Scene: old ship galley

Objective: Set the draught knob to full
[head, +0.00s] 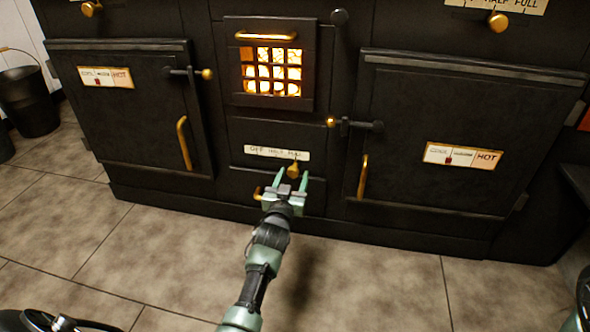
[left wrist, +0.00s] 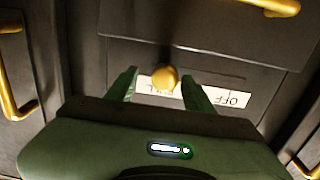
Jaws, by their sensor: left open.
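The brass draught knob (head: 293,171) sits on the dark centre panel of the stove, below a pale label (head: 262,151) reading OFF, HALF, FULL. The knob shows under the FULL end of the label. My left gripper (head: 289,182) is open, with a finger on either side of the knob. In the left wrist view the knob (left wrist: 165,78) shows between the two fingertips (left wrist: 162,86), with gaps on both sides. There the label (left wrist: 235,98) is upside down and partly hidden by a finger and the knob. My right gripper is out of view.
Above the panel is a glowing firebox grate (head: 271,72). Oven doors with brass handles stand at left (head: 130,120) and right (head: 440,110). A dark bucket (head: 28,100) stands far left. Tiled floor is clear in front.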

